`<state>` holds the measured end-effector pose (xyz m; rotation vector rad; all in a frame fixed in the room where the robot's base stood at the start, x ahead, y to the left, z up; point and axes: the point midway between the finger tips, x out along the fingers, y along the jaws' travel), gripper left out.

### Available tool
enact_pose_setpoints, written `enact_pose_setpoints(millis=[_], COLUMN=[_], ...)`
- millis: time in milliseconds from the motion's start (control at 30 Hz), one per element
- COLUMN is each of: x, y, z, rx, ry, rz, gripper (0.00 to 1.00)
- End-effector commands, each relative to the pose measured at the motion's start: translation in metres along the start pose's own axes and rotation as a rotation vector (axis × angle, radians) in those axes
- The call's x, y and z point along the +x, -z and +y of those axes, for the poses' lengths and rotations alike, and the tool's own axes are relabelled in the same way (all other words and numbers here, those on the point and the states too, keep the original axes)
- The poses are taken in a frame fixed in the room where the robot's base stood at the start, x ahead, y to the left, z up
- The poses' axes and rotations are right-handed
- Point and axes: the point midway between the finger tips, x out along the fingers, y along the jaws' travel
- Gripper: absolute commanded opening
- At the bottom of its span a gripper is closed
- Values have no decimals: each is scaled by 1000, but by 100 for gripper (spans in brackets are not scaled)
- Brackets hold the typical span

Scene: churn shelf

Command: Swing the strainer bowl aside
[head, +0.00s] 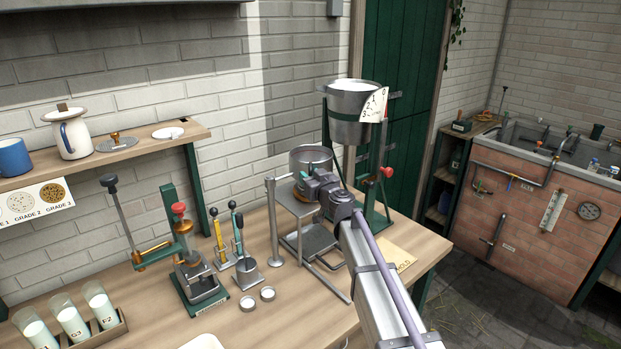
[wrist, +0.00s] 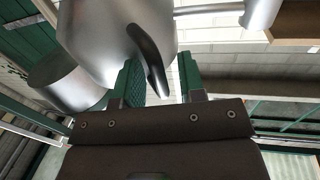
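The strainer bowl (head: 311,155) is a round metal bowl above a small metal stand (head: 298,203), beside an upright post (head: 272,220). In the wrist view the large curved metal body of the bowl (wrist: 100,40) fills the upper left, with a dark curved lip or handle (wrist: 152,55) hanging from it. My gripper (head: 306,181) is just in front of the bowl in the head view. In the wrist view its green-padded fingers (wrist: 163,82) stand apart. The curved piece lies between them, near the left finger, with a gap to the right finger. Whether they touch is unclear.
A large metal pail (head: 352,108) with a dial card stands on a green frame behind the bowl. To the left are a green-based press (head: 198,270), several hand tools and small round tins (head: 258,297). A wall shelf (head: 130,150) is at upper left.

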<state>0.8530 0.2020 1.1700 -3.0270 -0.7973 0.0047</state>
Motion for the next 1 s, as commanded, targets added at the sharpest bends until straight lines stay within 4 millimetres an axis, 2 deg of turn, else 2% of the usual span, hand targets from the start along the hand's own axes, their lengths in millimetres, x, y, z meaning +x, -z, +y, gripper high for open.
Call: enact_pose_setpoints(millis=[67,433,1000], x=[0,0,3], y=[0,0,0], z=[0,0,-5], rx=[0,0,0], ry=[0,1,20], rz=[0,0,0], gripper=[35,0,0])
